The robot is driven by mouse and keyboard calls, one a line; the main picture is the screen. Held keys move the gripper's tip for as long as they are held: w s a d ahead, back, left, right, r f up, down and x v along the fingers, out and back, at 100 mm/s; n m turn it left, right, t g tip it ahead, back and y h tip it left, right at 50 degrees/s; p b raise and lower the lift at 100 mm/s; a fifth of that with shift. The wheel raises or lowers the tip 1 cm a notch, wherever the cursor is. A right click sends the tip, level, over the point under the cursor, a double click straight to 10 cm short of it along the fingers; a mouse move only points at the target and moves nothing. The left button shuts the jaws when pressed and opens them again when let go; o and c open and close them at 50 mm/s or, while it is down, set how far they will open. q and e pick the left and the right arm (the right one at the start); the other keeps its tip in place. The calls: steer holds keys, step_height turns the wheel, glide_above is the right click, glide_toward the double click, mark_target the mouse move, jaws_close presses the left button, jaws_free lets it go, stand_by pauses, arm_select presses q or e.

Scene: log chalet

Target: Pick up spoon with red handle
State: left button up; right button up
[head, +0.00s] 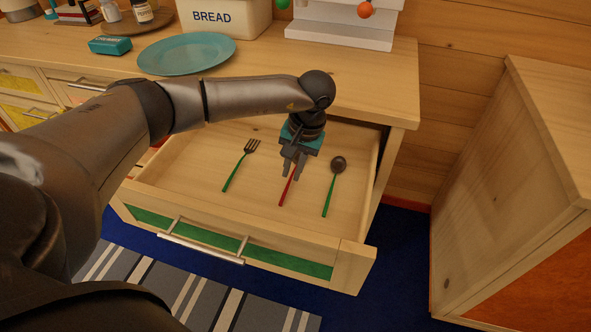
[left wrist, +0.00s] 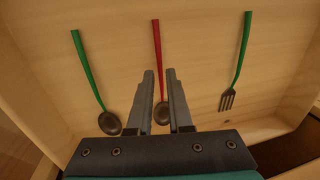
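The spoon with the red handle (head: 287,193) lies in the open drawer, partly hidden by my left gripper in the head view. In the left wrist view its red handle (left wrist: 156,43) runs away past the fingertips, and its dark bowl (left wrist: 161,114) shows between the fingers. My left gripper (head: 291,176) points down over this spoon. Its two fingers (left wrist: 160,74) are apart, with nothing gripped between them. I cannot tell how high the fingertips are above the drawer floor. My right gripper is in neither view.
A green-handled fork (head: 239,166) and a green-handled spoon (head: 333,186) lie on either side in the drawer (head: 200,208). The drawer walls surround them. Above is the countertop (head: 365,92) with a teal plate (head: 186,55) and a bread box (head: 222,17). A wooden cabinet (head: 510,180) stands at right.

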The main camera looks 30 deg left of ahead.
mark_target(293, 175)
arm_select(q)
steer(key=shift+s+a+f+b, duration=0.1)
steer(key=shift+f+b, duration=0.1)
steer(key=shift+f, duration=0.5)
steer(key=shift+s+a+f+b, duration=0.1)
steer(key=shift+f+b, duration=0.1)
steer(key=shift+f, duration=0.5)
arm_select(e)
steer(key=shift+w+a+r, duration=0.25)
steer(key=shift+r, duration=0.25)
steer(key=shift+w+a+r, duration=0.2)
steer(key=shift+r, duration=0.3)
arm_select(q)
steer(key=shift+c, duration=0.3)
jaws_close()
